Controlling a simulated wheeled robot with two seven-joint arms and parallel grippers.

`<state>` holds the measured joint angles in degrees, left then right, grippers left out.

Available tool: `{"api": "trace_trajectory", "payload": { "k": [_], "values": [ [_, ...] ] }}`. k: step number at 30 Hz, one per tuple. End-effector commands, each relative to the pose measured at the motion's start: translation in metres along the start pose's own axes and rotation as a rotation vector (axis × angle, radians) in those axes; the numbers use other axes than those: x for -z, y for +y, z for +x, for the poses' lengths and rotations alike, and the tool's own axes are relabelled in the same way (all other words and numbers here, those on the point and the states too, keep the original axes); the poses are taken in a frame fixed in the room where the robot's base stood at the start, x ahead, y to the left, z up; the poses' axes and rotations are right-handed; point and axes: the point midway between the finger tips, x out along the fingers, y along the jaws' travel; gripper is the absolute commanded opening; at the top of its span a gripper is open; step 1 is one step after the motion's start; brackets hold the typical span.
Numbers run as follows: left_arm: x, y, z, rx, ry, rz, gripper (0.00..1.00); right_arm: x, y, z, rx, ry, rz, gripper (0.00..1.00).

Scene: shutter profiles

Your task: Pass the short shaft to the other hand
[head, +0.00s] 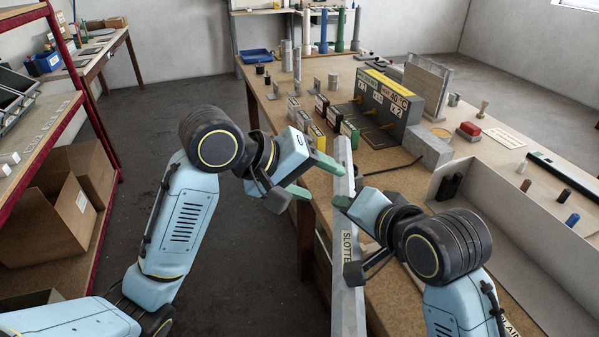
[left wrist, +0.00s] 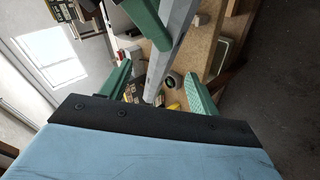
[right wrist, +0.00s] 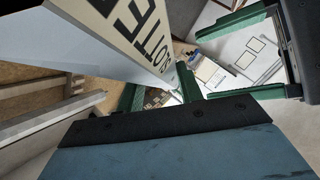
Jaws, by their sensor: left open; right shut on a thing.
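The short shaft (head: 349,290) is a long pale grey faceted bar. Its cream label (head: 348,245) reads "SLOTTE", the rest hidden. My right gripper (head: 350,201) is shut on it below its far end. In the right wrist view the shaft (right wrist: 100,42) runs down between the green fingers (right wrist: 160,92). My left gripper (head: 327,182) is open at the shaft's left side near its far end. In the left wrist view the shaft (left wrist: 176,48) shows between the left gripper's open fingers (left wrist: 158,92), and a green finger of the right gripper (left wrist: 149,22) shows beside it. Contact with the left fingers cannot be told.
The workbench (head: 395,175) lies behind and right of the grippers, with a grey control box (head: 390,100) and several small coloured blocks. A grey-walled tray (head: 500,230) is at right. A red-framed shelf (head: 75,100) with cardboard boxes stands at left. Open floor lies between.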

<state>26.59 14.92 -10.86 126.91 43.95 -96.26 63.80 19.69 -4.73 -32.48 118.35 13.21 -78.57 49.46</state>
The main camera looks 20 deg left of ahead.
Motion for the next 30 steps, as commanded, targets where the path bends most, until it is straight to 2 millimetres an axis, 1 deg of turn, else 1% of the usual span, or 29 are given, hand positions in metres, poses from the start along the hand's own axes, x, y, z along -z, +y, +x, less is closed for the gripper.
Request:
{"api": "trace_trajectory", "payload": {
  "k": [1,6,9,12,18,25,26,30],
  "values": [
    [-0.001,-0.001,0.011,0.003,-0.004,-0.003,0.62,0.001,-0.001,-0.001,0.003,0.002,0.0,0.0],
    [0.0,0.0,0.043,0.001,-0.002,-0.002,0.62,0.001,-0.001,-0.001,0.003,0.002,0.0,0.0],
    [0.0,0.0,0.058,0.001,-0.001,-0.001,0.62,0.001,-0.001,-0.001,0.003,0.002,0.0,0.0],
    [0.0,0.0,0.069,0.0,0.0,-0.001,0.62,0.001,-0.001,-0.001,0.003,0.002,0.0,0.0],
    [0.0,0.0,0.078,0.0,0.001,0.001,0.62,0.001,-0.001,-0.001,0.003,0.002,0.0,0.0],
    [0.0,0.0,0.078,0.0,0.002,0.001,0.62,0.001,-0.001,-0.001,0.003,0.002,0.0,0.0],
    [0.0,0.0,0.078,0.0,0.002,0.001,0.59,0.001,-0.001,-0.001,0.003,0.002,0.0,0.0],
    [0.0,0.0,0.078,0.0,0.002,0.001,0.41,0.001,-0.001,-0.001,0.003,0.002,0.0,0.0]
  ]
}}
